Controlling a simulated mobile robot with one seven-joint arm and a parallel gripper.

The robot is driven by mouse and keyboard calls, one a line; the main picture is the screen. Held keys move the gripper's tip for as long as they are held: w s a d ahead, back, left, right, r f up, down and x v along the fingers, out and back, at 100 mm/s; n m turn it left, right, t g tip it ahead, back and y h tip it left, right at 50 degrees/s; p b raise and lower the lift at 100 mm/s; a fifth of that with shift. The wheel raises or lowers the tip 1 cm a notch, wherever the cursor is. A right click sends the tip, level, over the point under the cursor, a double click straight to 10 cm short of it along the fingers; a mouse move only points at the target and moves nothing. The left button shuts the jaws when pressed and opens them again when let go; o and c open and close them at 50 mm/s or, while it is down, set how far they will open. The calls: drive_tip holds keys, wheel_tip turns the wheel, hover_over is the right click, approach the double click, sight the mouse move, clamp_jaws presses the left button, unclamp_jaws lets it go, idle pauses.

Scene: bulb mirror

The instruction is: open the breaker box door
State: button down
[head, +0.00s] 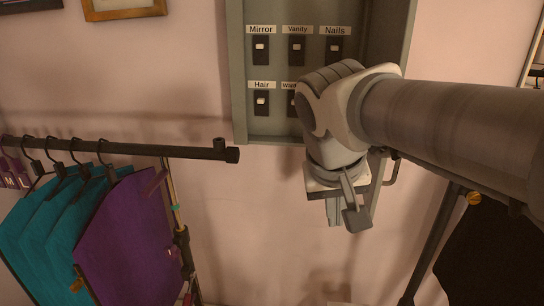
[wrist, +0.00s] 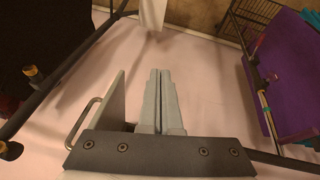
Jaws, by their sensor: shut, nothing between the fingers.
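The breaker box (head: 238,75) is a grey-green box on the wall, and its inside with labelled switches shows in the head view. Its door (head: 400,40) stands swung out at the right side of the box, largely hidden behind my arm. In the wrist view the door (wrist: 103,112) is a pale panel left of my fingers, with a metal handle (wrist: 84,122) on its far left face. My gripper (head: 335,215) is just below the box's lower edge. Its fingers (wrist: 160,75) are shut and empty, beside the door's inner side. I cannot tell whether they touch it.
A black clothes rail (head: 180,152) with teal and purple garments (head: 125,230) hangs to the left. A dark cloth (head: 490,260) and a slanted black pole (head: 430,245) are at the lower right. The wall below the box looks bare.

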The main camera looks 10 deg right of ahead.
drive_tip(key=w+r+m+g+h+b, duration=0.1)
drive_tip(key=w+r+m+h+b, duration=0.2)
drive_tip(key=w, duration=0.8)
drive_tip(key=d+f+h+p, duration=0.1)
drive_tip(key=d+f+p, duration=0.1)
drive_tip(key=d+f, duration=0.6)
drive_tip(key=shift+w+d+f+p, duration=0.35)
drive_tip(key=shift+d, duration=0.8)
drive_tip(key=shift+d, duration=0.1)
